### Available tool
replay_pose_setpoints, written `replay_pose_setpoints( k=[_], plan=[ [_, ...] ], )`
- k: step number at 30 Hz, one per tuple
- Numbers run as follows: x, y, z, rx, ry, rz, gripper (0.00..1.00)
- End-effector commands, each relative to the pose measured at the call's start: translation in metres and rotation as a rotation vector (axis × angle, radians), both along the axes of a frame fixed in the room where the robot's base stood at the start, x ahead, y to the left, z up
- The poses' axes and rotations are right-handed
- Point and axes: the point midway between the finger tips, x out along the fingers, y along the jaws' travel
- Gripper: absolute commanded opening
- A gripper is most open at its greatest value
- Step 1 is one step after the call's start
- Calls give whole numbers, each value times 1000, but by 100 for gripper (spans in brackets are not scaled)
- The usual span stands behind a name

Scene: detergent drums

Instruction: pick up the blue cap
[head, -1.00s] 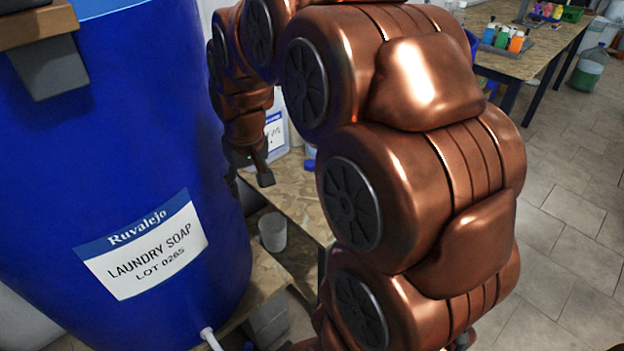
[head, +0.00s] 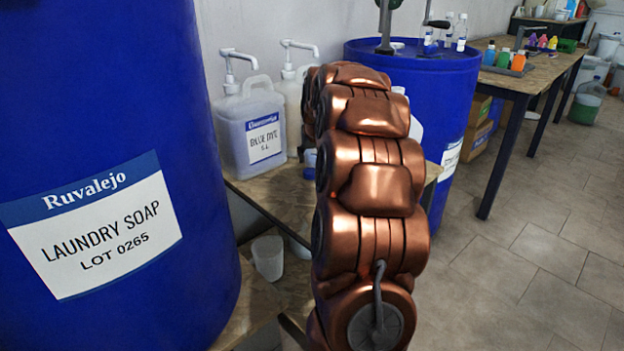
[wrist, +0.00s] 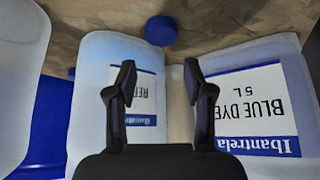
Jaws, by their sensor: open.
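The blue cap (wrist: 161,30) lies on the wooden bench top in the wrist view, near the top edge, apart from the jugs. My gripper (wrist: 158,76) is open and empty in the wrist view. Its two fingers point toward the cap, which lies beyond the tips.
A blue dye jug (head: 250,130) with a pump stands on the bench (head: 275,192); it also shows in the wrist view (wrist: 238,60). A second labelled jug (wrist: 92,75) is beside the left finger. A laundry soap drum (head: 110,90) fills the left.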

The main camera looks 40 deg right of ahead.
Motion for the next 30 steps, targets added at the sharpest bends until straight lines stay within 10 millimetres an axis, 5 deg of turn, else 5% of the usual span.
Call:
replay_pose_setpoints(
  k=[21, 30],
  plan=[
    [28, -17, -65, 0, 1, 1, 52],
    [29, -18, -66, 0, 0, 1, 48]
  ],
)
